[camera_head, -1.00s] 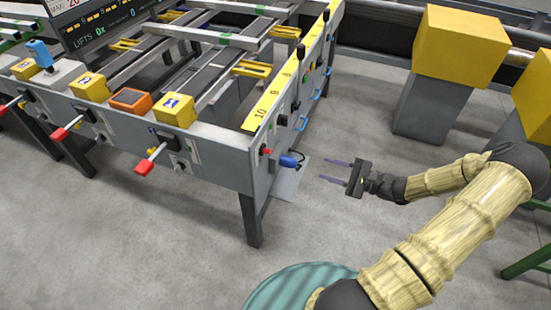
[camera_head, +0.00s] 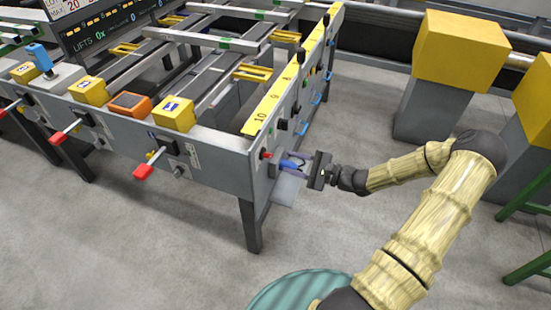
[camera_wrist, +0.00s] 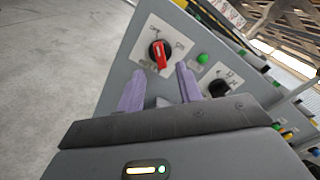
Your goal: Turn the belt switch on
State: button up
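In the wrist view a rotary switch with a red handle (camera_wrist: 159,55) sits on a white labelled plate on the grey side panel. The red handle points roughly up and down the picture; the small lettering is hard to read. My gripper (camera_wrist: 160,86) is open, its two purple fingers reaching toward the panel below the red handle. They look empty and short of it.
A green button (camera_wrist: 203,58) and a black knob (camera_wrist: 219,87) are to the right of the red switch. Yellow-topped grey blocks (camera_head: 435,105) stand at right; the floor between is clear.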

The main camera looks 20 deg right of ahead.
aim_at(271, 157)
jog(key=x, duration=0.5)
jog(key=shift+w+a+b, duration=0.2)
jog(key=shift+a+b, duration=0.1)
jog(key=shift+a, duration=0.05)
grip_shut()
